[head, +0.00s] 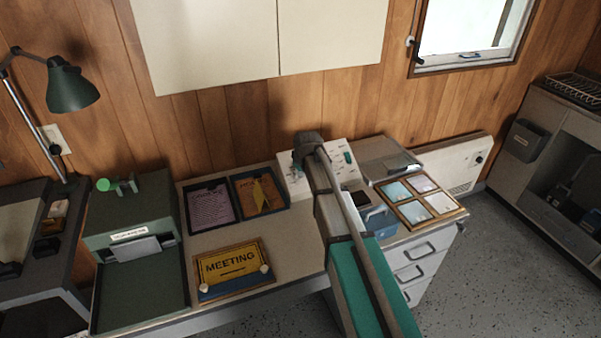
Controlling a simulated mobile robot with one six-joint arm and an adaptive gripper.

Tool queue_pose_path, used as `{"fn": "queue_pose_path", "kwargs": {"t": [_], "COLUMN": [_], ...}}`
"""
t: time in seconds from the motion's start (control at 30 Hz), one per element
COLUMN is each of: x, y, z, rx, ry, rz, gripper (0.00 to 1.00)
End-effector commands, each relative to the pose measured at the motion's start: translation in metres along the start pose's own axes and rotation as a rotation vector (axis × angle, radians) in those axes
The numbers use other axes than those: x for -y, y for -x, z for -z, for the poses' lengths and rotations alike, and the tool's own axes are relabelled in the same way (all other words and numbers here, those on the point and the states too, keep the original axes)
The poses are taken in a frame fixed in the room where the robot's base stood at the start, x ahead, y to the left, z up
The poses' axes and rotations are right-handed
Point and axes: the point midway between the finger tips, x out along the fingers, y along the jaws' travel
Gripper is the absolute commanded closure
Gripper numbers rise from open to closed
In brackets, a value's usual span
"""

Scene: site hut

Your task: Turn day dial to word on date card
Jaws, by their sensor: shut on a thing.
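A pale panel (341,150) with small markings and a green part stands at the back of the desk against the wood wall. My gripper (297,161) is at the left part of this panel, small and mostly hidden by my own wrist. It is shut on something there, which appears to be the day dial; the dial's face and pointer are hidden. I cannot tell which card is the date card. A framed yellow MEETING sign (226,266) lies at the front of the desk. A wooden frame (463,211) with several pale coloured cards lies at the right.
Two dark trays hold a purple sheet (210,206) and an orange sheet (260,194). A green machine (133,220) and a green lamp (70,88) are at left. A blue box (380,221) is close right of my arm. Bare desk shows around the sign.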

Motion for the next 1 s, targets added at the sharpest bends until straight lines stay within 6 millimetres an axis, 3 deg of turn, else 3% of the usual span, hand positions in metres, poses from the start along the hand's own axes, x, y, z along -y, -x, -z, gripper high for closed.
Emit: {"fn": "queue_pose_path", "kwargs": {"t": [1.0], "x": [0.0022], "y": [-0.0002], "z": [-0.0016], "rx": [0.000], "ry": [0.927], "rz": [-0.085], "gripper": [1.00]}}
